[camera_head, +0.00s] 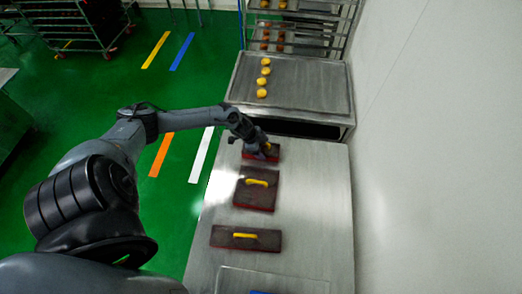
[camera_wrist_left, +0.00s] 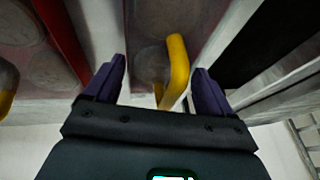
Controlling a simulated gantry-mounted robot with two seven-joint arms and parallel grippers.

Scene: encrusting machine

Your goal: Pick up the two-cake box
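Three dark red-edged boxes with yellow handles stand in a row on the metal table. The far, small box (camera_head: 275,157) is partly covered by my left gripper (camera_head: 264,152); I take it for the two-cake box, though the cakes cannot be counted clearly. In the left wrist view my left gripper (camera_wrist_left: 157,85) is open. The box's yellow handle (camera_wrist_left: 178,65) stands between its two purple fingers, with a gap on both sides. Round shapes show in the box top (camera_wrist_left: 150,22) behind the handle. My right gripper is not in view.
A squarish box (camera_head: 256,198) and a long box (camera_head: 213,236) stand nearer on the metal table (camera_head: 325,190). Behind is a machine top (camera_head: 310,85) with several yellow cakes (camera_head: 263,82). A clear tray (camera_head: 300,283) lies at the near edge. A white wall (camera_head: 430,150) bounds the right.

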